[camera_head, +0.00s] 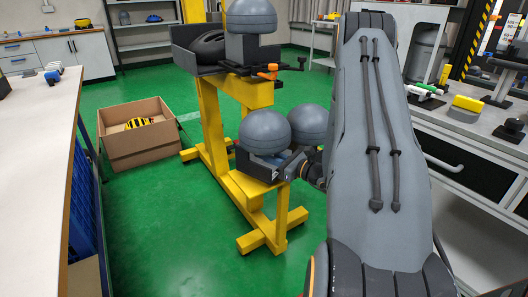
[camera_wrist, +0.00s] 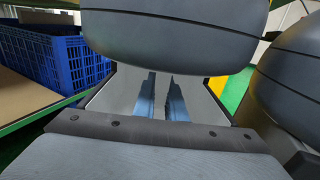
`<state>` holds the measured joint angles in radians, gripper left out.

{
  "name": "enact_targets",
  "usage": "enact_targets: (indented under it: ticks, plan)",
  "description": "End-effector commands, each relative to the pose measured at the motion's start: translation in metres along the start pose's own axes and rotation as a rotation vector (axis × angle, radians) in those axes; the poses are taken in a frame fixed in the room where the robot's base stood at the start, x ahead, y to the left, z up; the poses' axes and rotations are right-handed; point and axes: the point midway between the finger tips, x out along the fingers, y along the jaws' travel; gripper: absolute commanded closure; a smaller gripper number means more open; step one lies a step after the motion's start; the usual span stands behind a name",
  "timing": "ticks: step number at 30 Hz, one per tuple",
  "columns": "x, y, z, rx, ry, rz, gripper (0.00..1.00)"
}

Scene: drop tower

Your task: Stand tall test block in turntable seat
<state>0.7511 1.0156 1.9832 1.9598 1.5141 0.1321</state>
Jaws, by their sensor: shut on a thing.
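My gripper (camera_head: 290,164) is at the lower platform (camera_head: 254,186) of the yellow stand. It is shut on a grey dome-topped block (camera_head: 265,131), whose dome overhangs the fingers in the wrist view (camera_wrist: 170,35). The grip itself is hidden under that dome. A second grey dome (camera_head: 310,121) stands close beside it on the right, also at the right of the wrist view (camera_wrist: 292,75). Another tall dome-topped grey block (camera_head: 248,42) is upright on the stand's upper level. I cannot tell which is the test block, nor make out the turntable seat.
The upper level has a dark tray (camera_head: 190,58) and an orange fitting (camera_head: 270,72). A cardboard box (camera_head: 150,150) with a yellow-black item stands on the green floor at left. A white bench (camera_head: 35,125) runs along the left; a cluttered workbench (camera_head: 470,130) is at right.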

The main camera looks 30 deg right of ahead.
Motion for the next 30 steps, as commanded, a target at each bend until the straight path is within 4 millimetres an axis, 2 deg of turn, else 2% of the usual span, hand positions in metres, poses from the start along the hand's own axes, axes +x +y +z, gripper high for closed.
enact_targets:
  ticks: [3, 6, 18, 19, 22, 30]
  plan:
    - [0.000, 0.000, -0.017, 0.000, -0.003, 0.000, 1.00]
    - [-0.001, -0.004, -0.024, -0.003, -0.003, -0.001, 1.00]
    - [-0.001, -0.004, -0.027, -0.002, -0.003, 0.000, 1.00]
    - [-0.002, -0.004, -0.029, 0.000, 0.001, 0.000, 0.86]
    - [-0.002, -0.004, -0.028, 0.000, 0.001, 0.000, 0.71]
    - [-0.002, -0.004, -0.028, 0.000, 0.001, 0.000, 0.71]
